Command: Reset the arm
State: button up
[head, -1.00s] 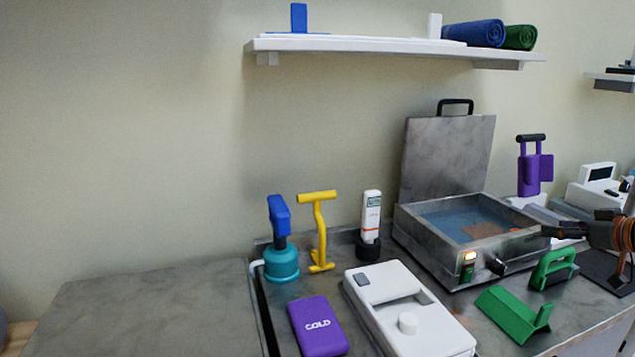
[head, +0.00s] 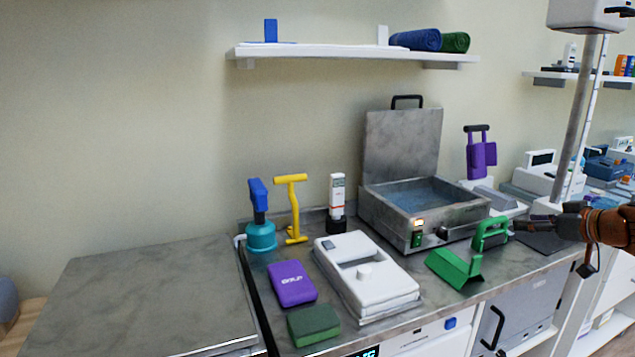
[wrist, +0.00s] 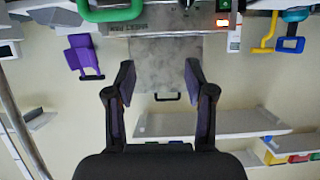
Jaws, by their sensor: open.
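My gripper (head: 519,225) is at the right of the head view, in front of the counter's right part, just right of a green handled tool (head: 489,236). In the wrist view my gripper (wrist: 158,80) shows two dark fingers spread wide with nothing between them. Beyond the fingers, the wrist view shows, upside down, the raised metal lid (wrist: 165,65) of the water bath and its black handle. The head view shows the water bath (head: 465,220) with its lid up, left of my gripper.
On the counter (head: 262,300) stand a yellow tool (head: 293,210), a blue-and-teal device (head: 260,235), a purple cold pack (head: 291,283), a green block (head: 314,324), a white device (head: 390,292) and a green stand (head: 455,268). A wall shelf (head: 340,54) hangs above. A grey pole (head: 580,115) rises at right.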

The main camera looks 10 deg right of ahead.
jog(key=w+a+f+g+y, duration=0.1)
jog(key=a+f+g+y, duration=0.1)
jog(key=a, duration=0.8)
jog(key=a+f+g+y, duration=0.1)
jog(key=a+g, duration=0.1)
jog(key=a, duration=0.8)
jog(key=s+a+f+g, duration=0.3)
jog(key=s+a, duration=0.2)
jog(key=a, duration=0.4)
jog(key=s+a+f+g, duration=0.2)
jog(key=s+a+f, duration=0.15)
jog(key=a, duration=0.45)
jog(key=s+a+f+g+h, duration=0.1)
jog(key=s+a+f+g, duration=0.15)
jog(key=s, duration=0.55)
jog(key=s+a+f+g+h, duration=0.1)
jog(key=s+a+f+g, duration=0.2)
jog(key=s, duration=0.4)
jog(key=s+d+f+m+g+h, duration=0.1)
jog(key=s+f+h, duration=0.1)
jog(key=s, duration=0.5)
jog(key=s+d+f+m+h, duration=0.1)
jog(key=s+d+f+h, duration=0.1)
jog(key=s, duration=0.4)
jog(key=s+p+v, duration=0.3)
jog(key=p+v, duration=1.1)
jog(key=shift+a+r+m+t, duration=0.25)
jog(key=shift+r+m+t, duration=0.1)
jog(key=shift+r, duration=0.4)
